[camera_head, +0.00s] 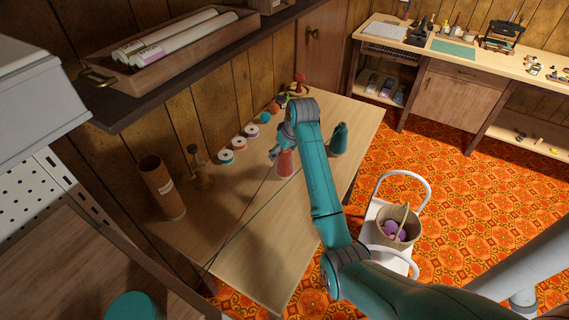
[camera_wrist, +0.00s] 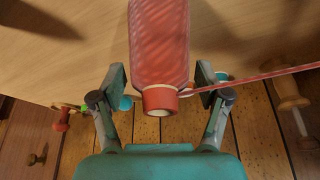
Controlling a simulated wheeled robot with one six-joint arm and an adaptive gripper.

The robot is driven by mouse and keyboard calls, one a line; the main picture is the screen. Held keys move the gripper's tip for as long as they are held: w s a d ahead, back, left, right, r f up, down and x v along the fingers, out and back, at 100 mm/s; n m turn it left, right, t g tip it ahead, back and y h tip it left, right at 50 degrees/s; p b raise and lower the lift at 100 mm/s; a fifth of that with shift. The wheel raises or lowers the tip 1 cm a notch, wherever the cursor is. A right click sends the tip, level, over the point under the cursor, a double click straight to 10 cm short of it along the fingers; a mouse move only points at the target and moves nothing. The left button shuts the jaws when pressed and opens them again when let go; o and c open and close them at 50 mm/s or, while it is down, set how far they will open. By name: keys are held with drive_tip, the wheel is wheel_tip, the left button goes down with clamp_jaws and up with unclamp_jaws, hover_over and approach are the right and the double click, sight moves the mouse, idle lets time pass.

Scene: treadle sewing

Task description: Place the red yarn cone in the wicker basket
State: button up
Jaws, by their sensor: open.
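The red yarn cone (camera_head: 286,165) stands on the wooden table (camera_head: 250,240), partly hidden by my arm in the head view. In the wrist view the red yarn cone (camera_wrist: 159,45) lies between the two fingers of my gripper (camera_wrist: 160,76), its narrow tip toward the palm. The fingers are spread, with a gap on each side of the cone. A red strand runs off from its tip.
A teal cone (camera_head: 339,138) stands right of my arm on the table. Several thread spools (camera_head: 238,143) line the wall side. A brown cardboard tube (camera_head: 162,188) and a wooden stand (camera_head: 199,168) are at the left. A shelf (camera_head: 190,75) overhangs the table's left side.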

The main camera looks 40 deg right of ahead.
drive_tip(key=c, duration=1.4)
wheel_tip(320, 180, up, 10)
drive_tip(key=shift+r, duration=0.1)
